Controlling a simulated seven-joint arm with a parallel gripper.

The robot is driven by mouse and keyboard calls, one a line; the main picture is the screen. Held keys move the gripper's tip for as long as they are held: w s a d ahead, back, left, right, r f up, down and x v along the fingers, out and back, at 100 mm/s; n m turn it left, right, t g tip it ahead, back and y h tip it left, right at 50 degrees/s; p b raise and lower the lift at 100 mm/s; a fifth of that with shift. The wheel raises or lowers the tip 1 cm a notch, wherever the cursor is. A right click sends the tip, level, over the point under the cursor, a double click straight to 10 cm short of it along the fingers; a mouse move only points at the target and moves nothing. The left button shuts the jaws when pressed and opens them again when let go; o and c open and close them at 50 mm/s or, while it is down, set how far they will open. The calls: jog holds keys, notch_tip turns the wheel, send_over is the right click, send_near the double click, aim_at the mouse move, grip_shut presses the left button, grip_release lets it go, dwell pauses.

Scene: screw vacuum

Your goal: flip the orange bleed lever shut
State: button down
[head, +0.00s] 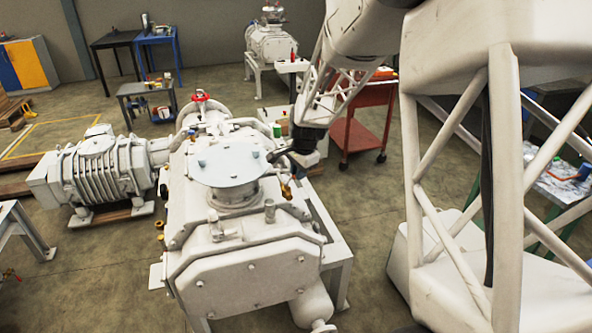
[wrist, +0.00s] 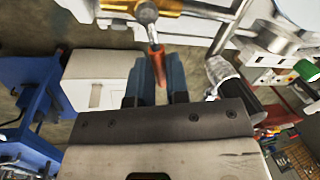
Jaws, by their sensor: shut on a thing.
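The orange bleed lever (wrist: 154,56) points down from a brass valve (wrist: 172,6) at the top of the wrist view. A round metal nut (wrist: 146,12) sits at the lever's upper end. My gripper (wrist: 157,72) has its two blue-grey fingers on either side of the lever's lower part, shut on it. In the head view my gripper (head: 282,158) is at the right side of the white vacuum pump (head: 250,272), just above a small brass fitting (head: 287,192). The lever itself cannot be made out clearly in the head view.
A flat round metal plate (head: 227,160) covers the pump's top port, left of my gripper. A red cart (head: 362,125) stands behind on the right. A ribbed white machine (head: 105,172) stands left of the pump. Open floor lies between pump and cart.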

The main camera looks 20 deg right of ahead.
jog(key=shift+s+d+m+h, duration=0.15)
jog(key=shift+s+m, duration=0.3)
jog(key=shift+m, duration=0.65)
jog(key=shift+s+a+m+h, duration=0.1)
jog(key=shift+s+m+h, duration=0.25)
jog(key=shift+m, duration=0.75)
jog(key=shift+s, duration=0.15)
jog(key=c, duration=1.1)
grip_release()
jog(key=shift+r, duration=0.1)
notch_tip(320, 180, up, 8)
jog(key=s, duration=0.1)
jog(key=shift+s+f, duration=0.25)
